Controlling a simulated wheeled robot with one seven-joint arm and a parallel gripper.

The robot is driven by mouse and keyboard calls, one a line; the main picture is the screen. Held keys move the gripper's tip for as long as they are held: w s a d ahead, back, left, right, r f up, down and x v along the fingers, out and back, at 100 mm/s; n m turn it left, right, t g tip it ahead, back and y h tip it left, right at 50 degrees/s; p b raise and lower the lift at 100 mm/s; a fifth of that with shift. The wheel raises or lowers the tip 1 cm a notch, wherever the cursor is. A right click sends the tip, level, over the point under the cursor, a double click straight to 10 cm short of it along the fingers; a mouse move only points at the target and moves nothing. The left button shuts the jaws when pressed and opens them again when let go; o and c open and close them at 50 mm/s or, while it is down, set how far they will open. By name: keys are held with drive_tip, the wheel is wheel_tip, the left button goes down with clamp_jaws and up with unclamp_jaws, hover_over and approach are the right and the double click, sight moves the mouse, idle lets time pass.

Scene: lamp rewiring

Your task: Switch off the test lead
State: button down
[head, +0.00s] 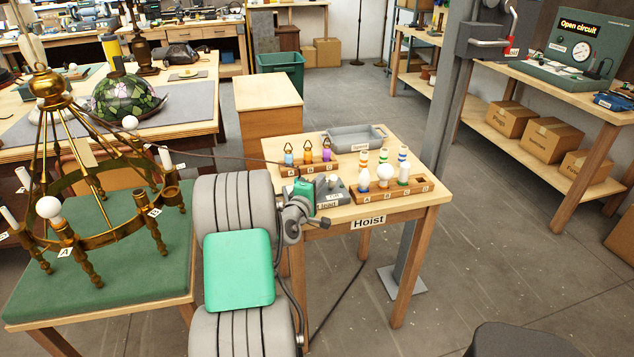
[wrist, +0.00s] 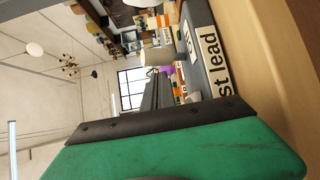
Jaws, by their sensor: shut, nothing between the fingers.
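The test lead box (head: 338,196) is a small grey box at the front left of the Hoist table. A small pale knob shows on top, and its front label is partly hidden by my gripper. I cannot tell the switch position. My gripper (head: 304,193) is shut and empty, with its green fingertip right at the box's left side; I cannot tell whether they touch. In the wrist view the green finger (wrist: 190,152) fills the lower part, and the box label (wrist: 222,65), reading "st lead", shows close beyond it.
On the Hoist table (head: 410,206) stand a rack of coloured ringed pieces (head: 308,165), a wooden block of lamps and bulbs (head: 388,190) and a grey tray (head: 355,137). A brass chandelier (head: 70,180) stands left on a green-topped table. A tester (head: 575,45) reading "Open circuit" stands back right.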

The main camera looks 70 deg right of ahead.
drive_tip(key=a+f+b, duration=0.1)
drive_tip(key=a, duration=0.1)
drive_tip(key=a+f+b, duration=0.1)
drive_tip(key=a+b, duration=0.1)
drive_tip(key=a, duration=0.1)
drive_tip(key=a+b, duration=0.1)
drive_tip(key=a, duration=0.1)
drive_tip(key=shift+w+a+f, duration=0.3)
drive_tip(key=shift+w+f, duration=0.05)
drive_tip(key=shift+f, duration=0.05)
drive_tip(key=shift+a, duration=0.25)
drive_tip(key=shift+r, duration=0.1)
